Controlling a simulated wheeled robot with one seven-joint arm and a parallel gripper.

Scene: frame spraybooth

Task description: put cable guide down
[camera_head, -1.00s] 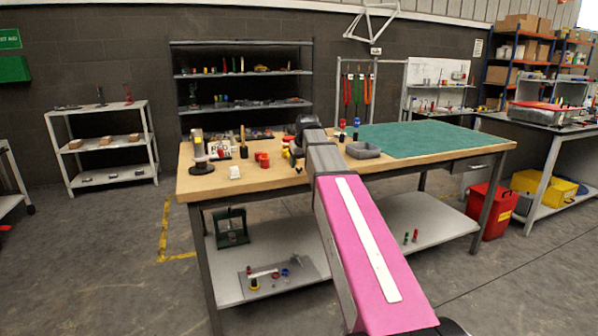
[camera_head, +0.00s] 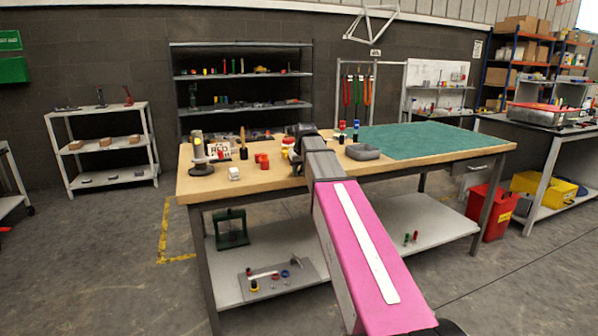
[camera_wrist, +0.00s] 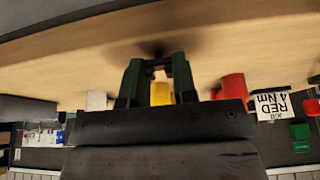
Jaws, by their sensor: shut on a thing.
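My gripper (camera_wrist: 157,68) shows in the wrist view with its two dark green fingers close to the wooden tabletop. It is shut on the cable guide, of which little can be made out; a small dark shape lies between the fingertips. A dark shadow falls on the wood just beyond the tips. In the head view my gripper (camera_head: 298,168) is over the front middle of the workbench (camera_head: 262,184), largely hidden by my arm, and the cable guide cannot be made out there. Whether it touches the wood cannot be told.
A yellow thing (camera_wrist: 160,93) and a red one (camera_wrist: 232,87) stand near the fingers. A white block (camera_head: 234,173) and red parts (camera_head: 262,160) are to the left. A grey tray (camera_head: 362,151) and the green mat (camera_head: 430,138) lie right. The front-left wood is clear.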

